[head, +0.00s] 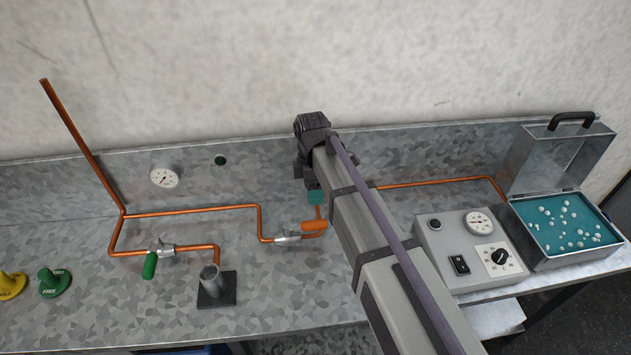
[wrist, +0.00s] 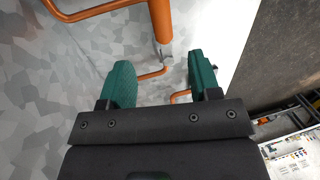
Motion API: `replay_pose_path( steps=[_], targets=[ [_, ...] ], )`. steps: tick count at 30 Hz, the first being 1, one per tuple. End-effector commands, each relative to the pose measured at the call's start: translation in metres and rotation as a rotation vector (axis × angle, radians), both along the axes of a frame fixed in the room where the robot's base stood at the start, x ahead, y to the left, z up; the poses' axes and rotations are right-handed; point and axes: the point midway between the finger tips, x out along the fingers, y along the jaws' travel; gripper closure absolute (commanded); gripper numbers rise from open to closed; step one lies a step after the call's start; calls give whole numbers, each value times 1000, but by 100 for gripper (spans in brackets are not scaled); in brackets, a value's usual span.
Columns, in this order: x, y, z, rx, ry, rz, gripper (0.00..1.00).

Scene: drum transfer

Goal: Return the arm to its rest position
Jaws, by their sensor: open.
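My arm reaches from the lower right of the head view to the middle of the bench. My gripper (head: 316,196) is mostly hidden behind the arm there, with one green finger showing just above the orange valve handle (head: 313,226). In the wrist view my gripper (wrist: 162,68) has its two green fingers spread, with nothing held between them. The orange handle (wrist: 160,20) shows beyond the fingertips, near the gap between them. I cannot tell how far apart the handle and fingers are in depth.
Copper pipe (head: 190,211) runs along the metal bench (head: 150,310). A green-handled valve (head: 150,264), a socket on a dark plate (head: 215,290) and yellow (head: 11,285) and green (head: 54,283) tags stand left. A control box (head: 470,250) and an open case of white balls (head: 540,253) stand right.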

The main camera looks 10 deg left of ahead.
Motion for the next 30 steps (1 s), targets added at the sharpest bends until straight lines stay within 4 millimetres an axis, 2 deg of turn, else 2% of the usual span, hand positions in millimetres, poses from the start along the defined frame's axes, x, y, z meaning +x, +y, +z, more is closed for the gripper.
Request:
replay_pose_path(
  steps=[4, 6, 8, 11, 14, 15, 16, 18, 21, 24, 30],
  targets=[
    [0, 0, 0, -1, 0, -8, 43],
    [0, 0, 0, -12, -7, -72, 43],
    [1, 0, -1, -29, -26, -194, 43],
    [-21, -15, -2, -69, -79, -538, 43],
    [-53, -78, -3, -101, -135, -1046, 43],
    [-68, -111, -4, -111, -154, -1259, 43],
    [-78, -133, -4, -115, -164, -1395, 43],
    [-100, -177, -5, -123, -179, -1632, 43],
    [-122, -223, -5, -129, -186, -1774, 43],
    [-125, -248, -6, -137, -183, -1832, 43],
    [-123, -254, -5, -138, -182, -1843, 43]
  ],
)
